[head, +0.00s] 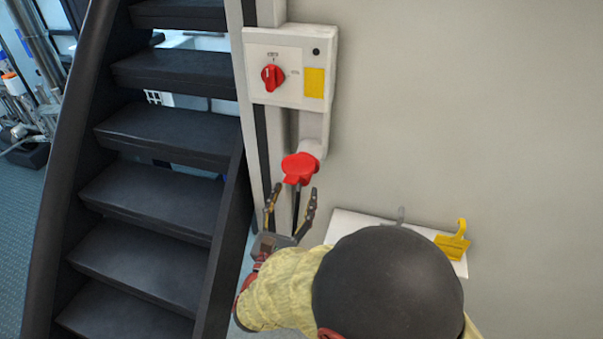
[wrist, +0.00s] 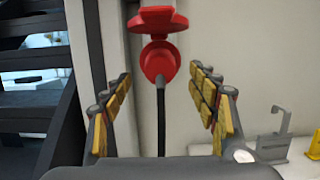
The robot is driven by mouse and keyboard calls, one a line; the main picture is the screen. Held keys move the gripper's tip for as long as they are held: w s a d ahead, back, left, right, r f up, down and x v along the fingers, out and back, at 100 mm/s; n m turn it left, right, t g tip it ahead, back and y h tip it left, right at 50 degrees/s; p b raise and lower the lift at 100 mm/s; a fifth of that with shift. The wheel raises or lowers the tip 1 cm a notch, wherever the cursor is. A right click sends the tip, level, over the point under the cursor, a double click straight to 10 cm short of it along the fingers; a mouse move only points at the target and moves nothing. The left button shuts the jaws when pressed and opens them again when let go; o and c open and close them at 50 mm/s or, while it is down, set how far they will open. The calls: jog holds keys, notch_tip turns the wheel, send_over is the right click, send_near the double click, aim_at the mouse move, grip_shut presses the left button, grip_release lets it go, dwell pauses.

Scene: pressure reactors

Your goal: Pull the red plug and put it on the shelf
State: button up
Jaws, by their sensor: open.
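The red plug (wrist: 160,64) sits at the red-lidded socket (head: 300,168) under the grey-white switch box (head: 285,75). A dark cable hangs down from the plug in the wrist view. In the head view the red lid hides most of the plug. My gripper (head: 290,195) is open and empty, just below the socket, with its fingers pointing up toward it. In the wrist view my gripper (wrist: 164,90) has one finger on each side of the cable, apart from the plug. The white shelf (head: 345,222) is on the wall to the right, partly hidden by my arm.
A yellow bracket (head: 453,243) and a small grey holder (head: 400,216) are on the shelf. Dark stairs (head: 160,135) rise close on the left. The switch box has a red rotary knob (head: 272,77). The wall above the shelf is bare.

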aim_at(300, 182)
jog(key=shift+p+x, duration=0.3)
jog(key=shift+x, duration=2.75)
jog(key=shift+c, duration=0.4)
grip_shut()
jog(key=shift+v, duration=3)
